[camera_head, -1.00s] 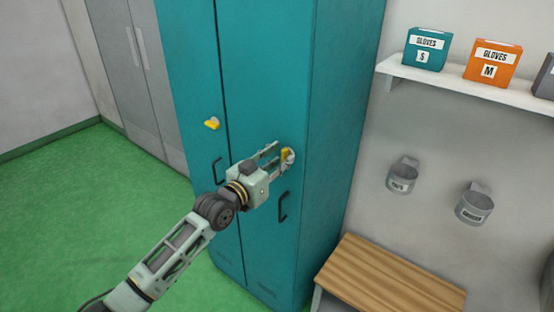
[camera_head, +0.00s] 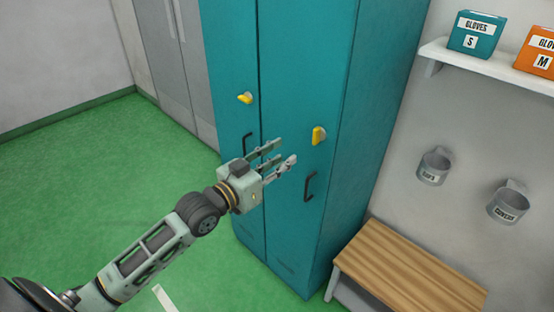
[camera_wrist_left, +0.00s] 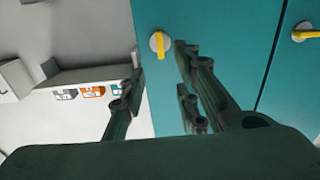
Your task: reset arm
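My left gripper (camera_head: 280,158) is in front of the teal locker (camera_head: 290,90), open and empty. Its fingers are apart, below and to the left of the right door's yellow knob (camera_head: 319,135), and clear of it. The left door has another yellow knob (camera_head: 245,98). In the left wrist view, the fingers (camera_wrist_left: 160,90) are spread, and the right door's yellow knob (camera_wrist_left: 159,43) shows between and beyond them. Both locker doors look closed. My right gripper is in neither view.
A wooden bench (camera_head: 405,268) stands to the right of the locker. A wall shelf (camera_head: 490,70) holds glove boxes, with two wall cups (camera_head: 434,166) below it. Grey lockers (camera_head: 180,60) stand at the back left. Green floor (camera_head: 90,190) is open on the left.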

